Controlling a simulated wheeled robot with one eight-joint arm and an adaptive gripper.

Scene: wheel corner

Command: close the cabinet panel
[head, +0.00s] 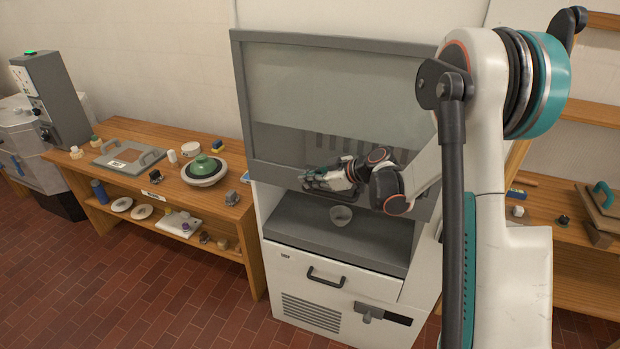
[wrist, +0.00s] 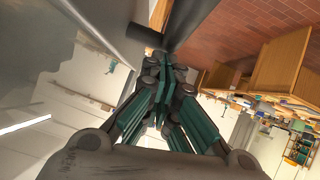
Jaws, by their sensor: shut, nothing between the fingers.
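The cabinet panel (head: 340,95) is a grey-framed glass sash on the front of a white and grey cabinet (head: 350,295). It stands raised, with an open gap below its lower rail and above the grey work surface (head: 290,222). My gripper (head: 312,181) is shut and empty, in front of the panel's lower rail. In the wrist view the closed teal fingers (wrist: 160,68) point toward a dark bar, close to it; I cannot tell whether they touch. My arm hides the panel's right side.
A drawer handle (head: 325,277) sticks out lower down. A wooden bench (head: 222,205) with several items stands at left, another bench (head: 545,235) at right. The tiled floor (head: 130,290) at front left is clear.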

